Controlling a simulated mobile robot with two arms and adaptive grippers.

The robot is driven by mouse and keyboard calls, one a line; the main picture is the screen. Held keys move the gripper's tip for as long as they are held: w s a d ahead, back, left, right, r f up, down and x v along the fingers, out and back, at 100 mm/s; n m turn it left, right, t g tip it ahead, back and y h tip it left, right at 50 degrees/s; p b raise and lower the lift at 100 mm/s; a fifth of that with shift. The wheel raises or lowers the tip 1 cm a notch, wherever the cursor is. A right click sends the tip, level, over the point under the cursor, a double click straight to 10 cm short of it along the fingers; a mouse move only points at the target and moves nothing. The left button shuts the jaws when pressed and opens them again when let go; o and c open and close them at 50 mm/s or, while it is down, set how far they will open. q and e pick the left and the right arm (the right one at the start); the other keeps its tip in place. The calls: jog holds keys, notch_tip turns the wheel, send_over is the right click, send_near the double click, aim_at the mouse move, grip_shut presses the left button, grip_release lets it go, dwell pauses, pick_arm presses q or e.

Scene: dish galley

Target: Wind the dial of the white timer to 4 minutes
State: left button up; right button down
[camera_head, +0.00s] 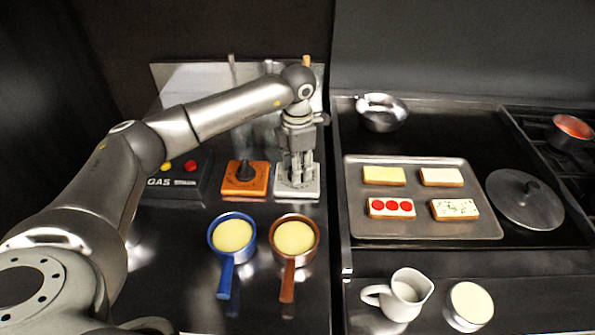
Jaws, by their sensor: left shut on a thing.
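The white timer (299,191) stands on the dark counter, left of the tray and right of an orange timer (245,180) with a black dial. My left gripper (298,180) points straight down over the white timer, shut on its dial. The fingers hide the dial and most of the timer's top, so I cannot read the setting. My right gripper is not in view.
A black gas box (177,184) stands left of the timers. A blue pan (232,236) and a brown pan (295,238) sit in front. A tray (425,228) of toasts, a lid (525,199), a metal bowl (381,113), a white jug (402,297) and a cup (469,306) are to the right.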

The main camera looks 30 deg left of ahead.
pick_arm(q)
jog(key=shift+m+b, duration=0.35)
jog(key=shift+m, duration=0.25)
jog(key=o, duration=1.1)
jog(key=shift+c, duration=0.2)
jog(key=shift+r, duration=0.1)
notch_tip(320, 180, up, 12)
jog(key=shift+c, duration=0.5)
